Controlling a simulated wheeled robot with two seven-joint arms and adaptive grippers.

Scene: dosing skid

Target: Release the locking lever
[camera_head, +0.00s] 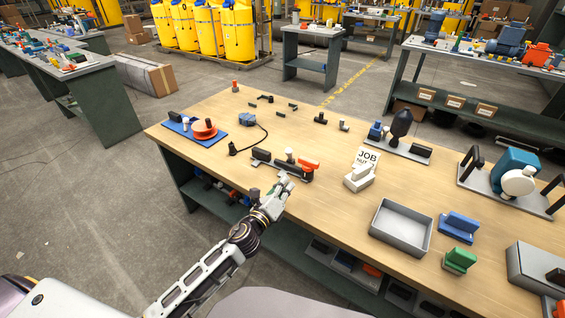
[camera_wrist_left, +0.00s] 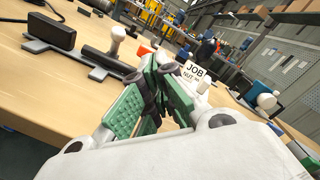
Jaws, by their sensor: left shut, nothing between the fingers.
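A dark grey fixture (camera_head: 268,162) lies near the table's front edge. It carries a black block (camera_head: 262,154), an upright white-knobbed lever (camera_head: 289,156) and an orange-red handle (camera_head: 308,163) at its right end. I cannot tell for sure which of these is the locking lever. In the left wrist view the fixture (camera_wrist_left: 65,47) is at upper left, with its white knob (camera_wrist_left: 117,34) and a bit of orange (camera_wrist_left: 146,50) behind my fingers. My left gripper (camera_head: 286,181) is shut and empty, just in front of the fixture, apparently not touching it. It also shows in the left wrist view (camera_wrist_left: 162,85).
A job card (camera_head: 366,157) in a white holder stands right of the fixture. A grey tray (camera_head: 401,228), a blue block (camera_head: 459,226) and a green block (camera_head: 460,260) lie further right.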

